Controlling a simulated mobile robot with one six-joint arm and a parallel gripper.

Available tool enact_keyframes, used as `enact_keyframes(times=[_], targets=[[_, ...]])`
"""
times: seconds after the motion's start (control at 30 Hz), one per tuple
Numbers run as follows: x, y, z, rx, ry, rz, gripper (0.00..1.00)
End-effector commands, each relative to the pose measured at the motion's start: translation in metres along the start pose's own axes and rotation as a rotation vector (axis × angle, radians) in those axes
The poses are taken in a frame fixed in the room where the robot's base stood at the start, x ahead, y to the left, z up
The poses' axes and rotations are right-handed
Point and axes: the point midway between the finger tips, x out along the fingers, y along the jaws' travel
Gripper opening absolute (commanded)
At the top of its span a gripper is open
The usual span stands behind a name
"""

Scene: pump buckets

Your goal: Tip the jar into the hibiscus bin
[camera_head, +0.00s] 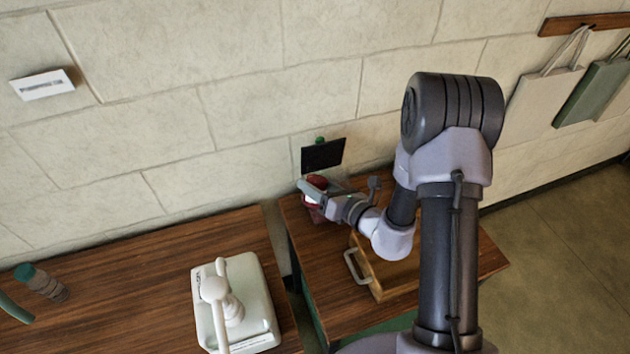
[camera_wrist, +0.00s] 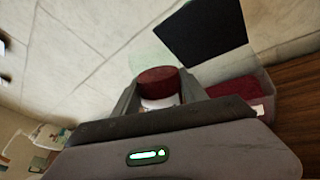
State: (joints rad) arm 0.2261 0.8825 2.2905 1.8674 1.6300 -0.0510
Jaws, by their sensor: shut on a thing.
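My gripper (camera_head: 308,188) is shut on a jar over the back left corner of the right table. In the wrist view the jar (camera_wrist: 157,82) sits between the two fingers, with dark red contents and a pale patch below them. A clear, faint part seems to extend beyond the red. A bin (camera_wrist: 267,98) with greyish walls and dark red contents stands beside and below the jar, partly hidden by my gripper. In the head view red shows around the gripper, but jar and bin are hard to separate. I cannot tell the jar's exact tilt.
A black panel (camera_head: 323,155) stands behind the bin near the stone wall. A wooden tray (camera_head: 376,289) with a white handle sits on the right table under my arm. A white pump device (camera_head: 236,305) and a green-capped bottle (camera_head: 42,283) stand on the left table.

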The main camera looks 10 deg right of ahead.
Motion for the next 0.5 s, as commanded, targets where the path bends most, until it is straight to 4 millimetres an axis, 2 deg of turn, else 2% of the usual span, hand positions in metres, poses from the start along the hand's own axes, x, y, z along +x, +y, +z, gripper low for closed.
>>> enact_keyframes(times=[0.27,0.5], targets=[[0.007,-0.013,-0.004,0.117,0.059,0.001,0.0],[0.007,-0.013,-0.011,0.214,0.109,0.002,0.0]])
